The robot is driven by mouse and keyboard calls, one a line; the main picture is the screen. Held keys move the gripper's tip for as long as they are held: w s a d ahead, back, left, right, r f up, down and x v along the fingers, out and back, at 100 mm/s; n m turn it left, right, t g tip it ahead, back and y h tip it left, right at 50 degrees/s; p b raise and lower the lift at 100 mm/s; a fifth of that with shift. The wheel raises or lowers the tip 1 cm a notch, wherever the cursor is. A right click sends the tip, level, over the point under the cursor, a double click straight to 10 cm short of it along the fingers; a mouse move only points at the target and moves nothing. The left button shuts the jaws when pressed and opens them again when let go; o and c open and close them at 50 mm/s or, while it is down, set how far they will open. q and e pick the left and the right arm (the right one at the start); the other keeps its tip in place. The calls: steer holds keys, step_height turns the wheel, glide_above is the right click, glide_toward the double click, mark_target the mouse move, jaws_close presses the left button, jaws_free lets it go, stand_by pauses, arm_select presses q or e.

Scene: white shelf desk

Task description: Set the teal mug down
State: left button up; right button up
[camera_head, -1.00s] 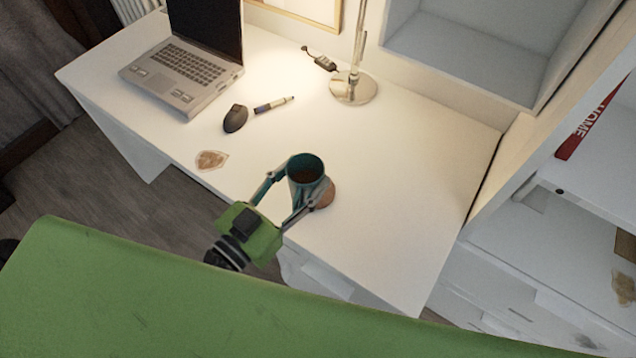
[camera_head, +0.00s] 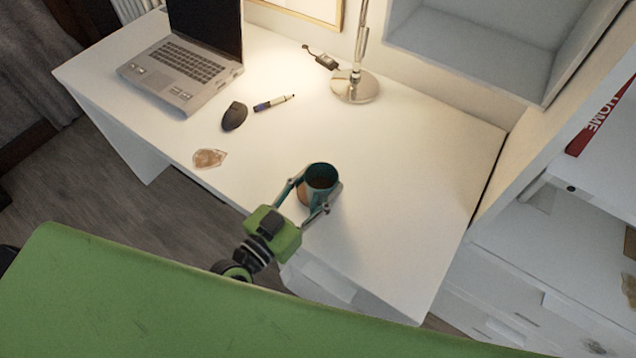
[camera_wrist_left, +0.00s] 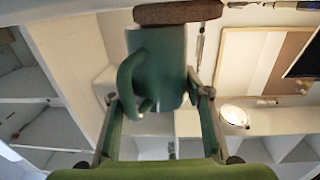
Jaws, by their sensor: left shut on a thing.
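My left gripper (camera_head: 314,196) is shut on the mug, one finger on each side. In the left wrist view, the mug (camera_wrist_left: 160,65) sits between the fingers with its handle to the left. The brown disc (camera_wrist_left: 178,12) lies along the mug's bottom and reaches further right than the mug. I cannot tell if they touch. My right gripper is out of view.
The white desk (camera_head: 410,170) is clear right of the mug. A brown stain (camera_head: 209,158), a dark mouse (camera_head: 234,116), a marker (camera_head: 273,103) and a laptop (camera_head: 185,70) are to the left. A lamp base (camera_head: 355,87) stands behind. White shelves (camera_head: 540,240) are at right.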

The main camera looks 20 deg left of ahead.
arm_select(q)
steer(key=shift+f, duration=0.1)
steer(key=o, duration=1.4)
steer(key=p+v, duration=0.1)
steer(key=v, duration=1.1)
